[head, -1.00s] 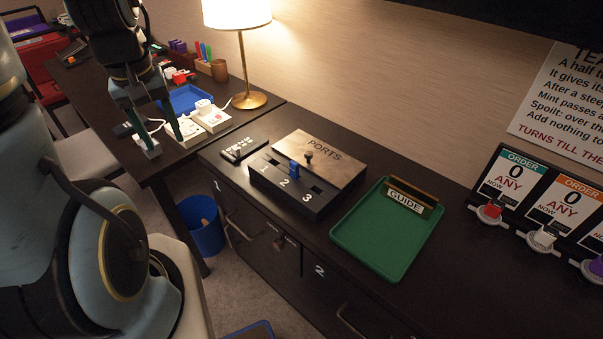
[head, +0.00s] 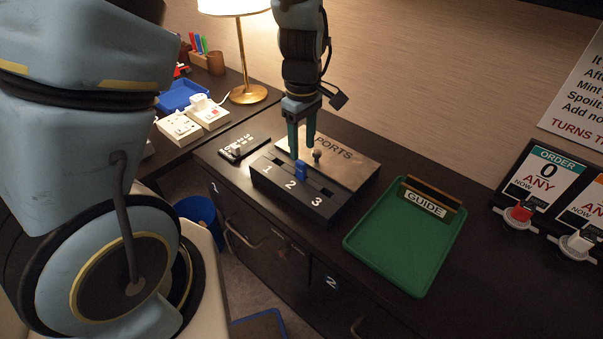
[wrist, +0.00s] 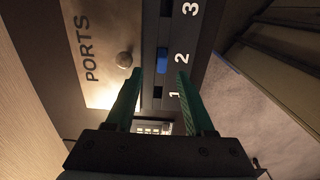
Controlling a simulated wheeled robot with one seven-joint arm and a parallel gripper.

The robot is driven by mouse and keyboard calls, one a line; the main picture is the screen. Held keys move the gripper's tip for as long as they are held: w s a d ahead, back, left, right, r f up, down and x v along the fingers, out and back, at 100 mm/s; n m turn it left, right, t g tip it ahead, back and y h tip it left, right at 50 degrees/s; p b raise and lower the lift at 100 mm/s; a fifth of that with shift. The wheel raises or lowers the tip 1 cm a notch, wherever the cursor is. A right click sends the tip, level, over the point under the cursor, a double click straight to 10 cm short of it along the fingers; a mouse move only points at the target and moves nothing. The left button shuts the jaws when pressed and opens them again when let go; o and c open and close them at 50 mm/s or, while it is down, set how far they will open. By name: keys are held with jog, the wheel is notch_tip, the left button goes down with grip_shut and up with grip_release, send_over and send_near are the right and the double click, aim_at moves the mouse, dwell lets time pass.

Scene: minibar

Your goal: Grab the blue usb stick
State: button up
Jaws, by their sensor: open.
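The blue usb stick (head: 301,170) stands upright in the middle slot, by the number 2, of the black ports box (head: 322,211). It also shows in the wrist view (wrist: 161,60). My gripper (head: 302,157) is open and empty, pointing down over the ports box. Its green fingers (wrist: 156,72) show in the wrist view, with the stick beyond their tips and between their lines. I cannot tell from the head view whether a finger touches the stick.
A round knob (head: 317,155) stands on the box's metal plate close to my fingers. A green tray (head: 385,262) with a GUIDE sign (head: 428,203) lies to the right. A small black device (head: 241,149) lies to the left, and a lamp (head: 247,93) stands behind.

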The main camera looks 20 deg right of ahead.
aim_at(301, 162)
jog(key=shift+a+f+p, duration=0.15)
jog(key=shift+f+p, duration=0.7)
jog(key=shift+f, duration=2.2)
jog(key=shift+c, duration=0.3)
grip_shut()
